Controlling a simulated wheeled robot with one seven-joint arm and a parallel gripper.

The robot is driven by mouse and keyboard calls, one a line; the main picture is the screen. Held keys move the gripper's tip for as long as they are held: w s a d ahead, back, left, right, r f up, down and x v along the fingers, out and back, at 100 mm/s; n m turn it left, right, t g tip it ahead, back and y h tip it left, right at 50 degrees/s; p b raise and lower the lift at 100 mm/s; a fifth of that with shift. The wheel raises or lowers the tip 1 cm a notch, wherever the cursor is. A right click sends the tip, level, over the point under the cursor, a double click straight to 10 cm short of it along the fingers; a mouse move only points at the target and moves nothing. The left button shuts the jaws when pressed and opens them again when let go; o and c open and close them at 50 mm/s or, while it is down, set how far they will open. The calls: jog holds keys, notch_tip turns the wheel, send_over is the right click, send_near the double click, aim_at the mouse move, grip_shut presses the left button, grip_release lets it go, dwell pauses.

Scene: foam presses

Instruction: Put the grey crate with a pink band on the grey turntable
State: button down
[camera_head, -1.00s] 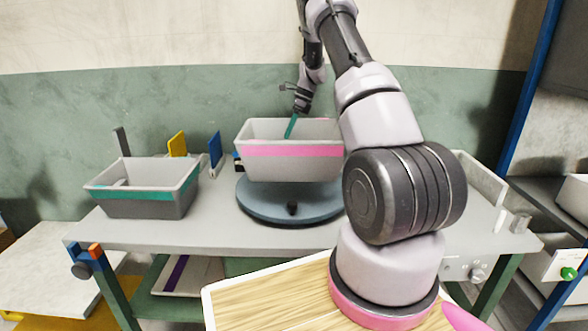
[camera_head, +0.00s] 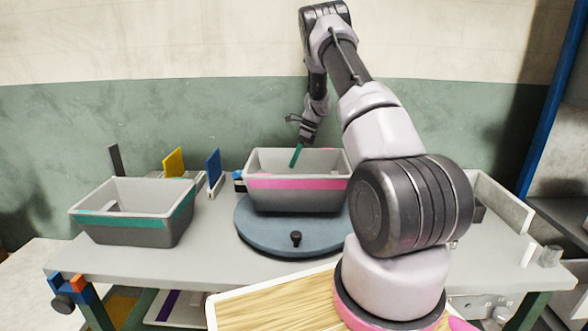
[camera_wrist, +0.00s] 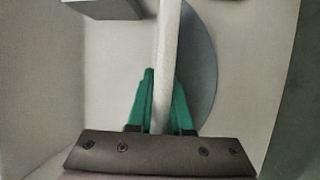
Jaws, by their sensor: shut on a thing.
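The grey crate with a pink band (camera_head: 300,183) is upright over the rear part of the grey turntable (camera_head: 265,240). Its base looks at or very close to the disc; I cannot tell whether it touches. The disc's front and left rim show clear of the crate. My gripper (camera_head: 296,156) has its teal fingers shut on the crate's wall. In the wrist view the fingers (camera_wrist: 160,98) pinch the pale wall edge (camera_wrist: 167,45), and part of the turntable (camera_wrist: 203,70) shows beside it. My arm hides the area right of the crate.
A grey crate with a teal band (camera_head: 135,210) stands left on the table (camera_head: 190,262). Yellow (camera_head: 173,162) and blue (camera_head: 213,170) upright panels stand behind, between the crates. A small dark knob (camera_head: 296,239) sits at the turntable's front. A wooden-topped surface (camera_head: 280,300) is nearest me.

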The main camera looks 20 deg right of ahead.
notch_tip(320, 180, down, 3)
jog(key=shift+r, duration=0.15)
jog(key=c, duration=0.8)
grip_release()
jog(key=shift+c, duration=0.2)
